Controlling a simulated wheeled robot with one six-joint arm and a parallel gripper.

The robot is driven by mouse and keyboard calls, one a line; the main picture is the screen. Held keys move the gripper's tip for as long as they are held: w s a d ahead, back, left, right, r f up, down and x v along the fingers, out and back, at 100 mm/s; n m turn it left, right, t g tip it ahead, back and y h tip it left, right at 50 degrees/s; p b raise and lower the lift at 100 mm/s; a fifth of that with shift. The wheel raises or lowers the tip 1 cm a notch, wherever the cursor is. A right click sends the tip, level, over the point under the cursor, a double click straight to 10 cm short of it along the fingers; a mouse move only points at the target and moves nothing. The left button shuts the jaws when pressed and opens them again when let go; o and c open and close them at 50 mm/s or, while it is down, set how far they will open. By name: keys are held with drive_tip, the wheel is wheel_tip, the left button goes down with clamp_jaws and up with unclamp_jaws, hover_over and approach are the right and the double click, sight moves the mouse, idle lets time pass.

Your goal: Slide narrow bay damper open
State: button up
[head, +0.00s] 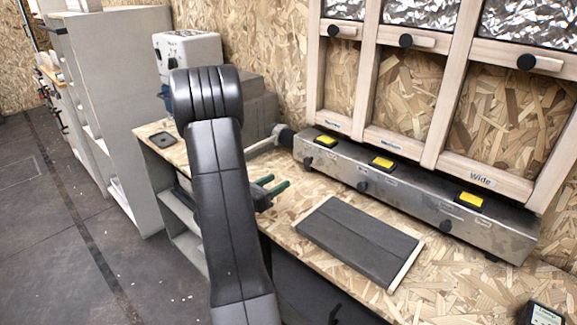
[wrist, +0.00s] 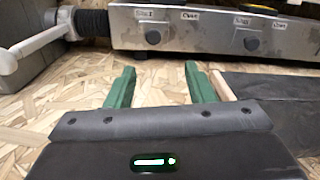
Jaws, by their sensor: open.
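A long metal duct (head: 405,193) runs along the wall under the framed bays and has a black knob for each bay on its front. The left bay is the narrowest; its label is too small to read. Its damper knob (head: 308,163) also shows in the wrist view (wrist: 152,37), under the left of two small labels that seem to read "Shut" and "Open". My gripper (head: 274,184) has green fingers, open and empty, over the bench. In the wrist view its fingers (wrist: 158,80) point towards the duct, below and apart from that knob.
The middle bay's knob (head: 363,187) and the wide bay's knob (head: 446,226) sit further right. Yellow pads lie on the duct's top. A dark grey board (head: 358,240) lies on the bench right of my gripper. A pale pipe (wrist: 40,45) joins the duct's left end.

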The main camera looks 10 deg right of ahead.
sight(306, 162)
drive_tip(key=shift+w+a+f, duration=0.2)
drive_tip(key=shift+w+a, duration=0.05)
drive_tip(key=shift+w, duration=0.15)
drive_tip(key=shift+w+d, duration=0.15)
drive_tip(key=p+x, duration=0.1)
drive_tip(key=x, duration=1.2)
drive_tip(key=shift+w, duration=0.1)
drive_tip(key=shift+c, duration=0.4)
clamp_jaws()
